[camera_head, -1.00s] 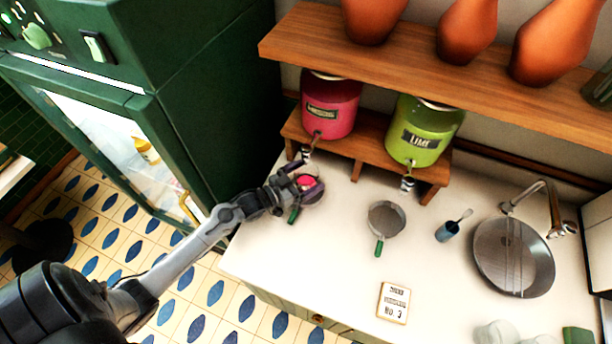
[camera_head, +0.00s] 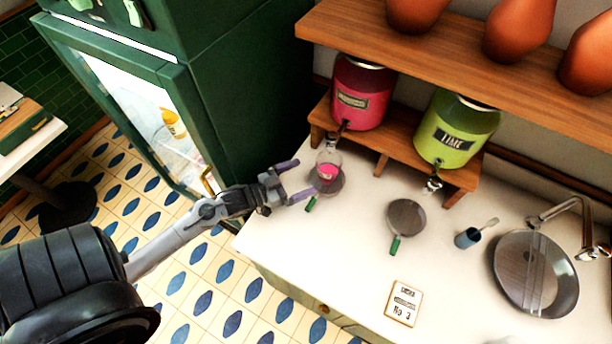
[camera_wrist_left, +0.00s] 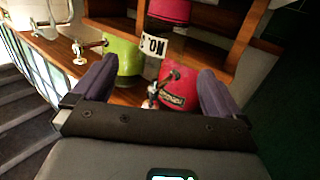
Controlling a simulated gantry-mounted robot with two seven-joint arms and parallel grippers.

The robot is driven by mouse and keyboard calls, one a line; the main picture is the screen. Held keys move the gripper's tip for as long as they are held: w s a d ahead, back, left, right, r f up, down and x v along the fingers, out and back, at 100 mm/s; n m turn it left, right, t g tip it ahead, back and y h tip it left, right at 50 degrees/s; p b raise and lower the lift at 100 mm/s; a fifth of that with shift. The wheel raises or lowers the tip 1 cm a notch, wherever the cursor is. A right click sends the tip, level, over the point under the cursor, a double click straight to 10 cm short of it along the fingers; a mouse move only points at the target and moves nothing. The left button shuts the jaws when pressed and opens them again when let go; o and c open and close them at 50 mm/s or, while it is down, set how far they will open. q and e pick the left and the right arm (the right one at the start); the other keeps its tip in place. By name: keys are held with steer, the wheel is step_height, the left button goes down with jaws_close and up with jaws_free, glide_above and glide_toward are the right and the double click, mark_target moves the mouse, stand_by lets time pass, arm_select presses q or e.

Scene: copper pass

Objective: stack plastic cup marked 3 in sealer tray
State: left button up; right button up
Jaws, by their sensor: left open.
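A clear cup (camera_head: 328,168) with pink contents stands below the pink dispenser's tap, over a round, green-handled grey pan (camera_head: 336,187). No number is readable on it in the head view. My left gripper (camera_head: 297,181) is open and empty, its purple fingers pointing at the cup from the left and a little apart from it. My right gripper is not in view. I cannot pick out the sealer tray.
The pink dispenser (camera_head: 361,92) and lime dispenser (camera_head: 455,130) stand on a wooden riser. A second round pan (camera_head: 407,217), blue pot (camera_head: 467,238), "No 3" card (camera_head: 404,303) and sink (camera_head: 535,273) are on the counter. A green fridge (camera_head: 245,90) stands left.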

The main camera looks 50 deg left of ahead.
arm_select(q)
steer(key=d+g+y, duration=0.1)
steer(key=s+d+f+g+y, duration=0.1)
steer(key=d, duration=0.1)
steer(key=d+f+g+y, duration=0.1)
steer(key=shift+s+d+f+n, duration=0.2)
steer(key=shift+d+n, duration=0.1)
steer(key=shift+n, duration=0.1)
steer(key=s+d+g, duration=0.2)
steer(key=s+d+g+y, duration=0.1)
steer(key=shift+s+d+f+g, duration=0.1)
steer(key=shift+d+f+g, duration=0.05)
steer(key=shift+f+g, duration=0.2)
steer(key=s+d+r+g, duration=0.2)
steer(key=s+d+g, duration=0.4)
steer(key=s, duration=0.5)
steer(key=shift+s+r, duration=0.2)
steer(key=shift+g, duration=0.25)
